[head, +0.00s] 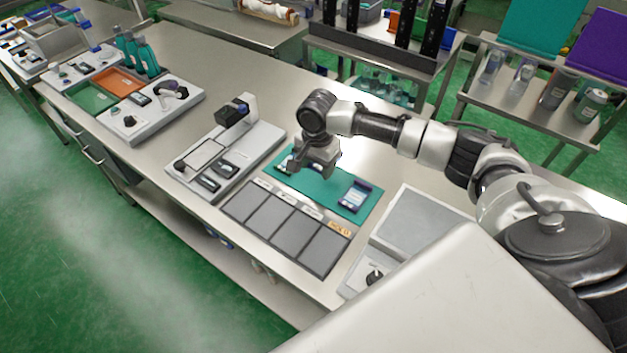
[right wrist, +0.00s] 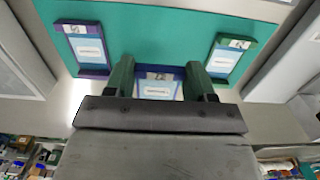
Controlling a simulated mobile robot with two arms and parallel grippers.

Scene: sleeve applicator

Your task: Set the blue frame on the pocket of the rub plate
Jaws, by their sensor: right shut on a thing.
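My right gripper (head: 316,168) is over the teal mat, pointing down. In the right wrist view, its two green fingers (right wrist: 158,78) are shut on the blue frame (right wrist: 178,73), which surrounds a pale labelled card. The gripper body hides the near part of the frame, and I cannot tell whether it is clear of the mat. A white fixture (head: 262,141) with a square outlined area and a black head stands left of the mat. Another white fixture (head: 357,285) with a flat grey panel stands to the right. No readable name shows which is the rub plate. My left gripper is out of view.
The teal mat (head: 318,196) also holds a purple frame (right wrist: 95,72) and a green frame (right wrist: 217,80), one on each side of my fingers. A dark rack of several grey panels (head: 268,215) lies in front. More white stations (head: 155,122) stand farther left along the steel table.

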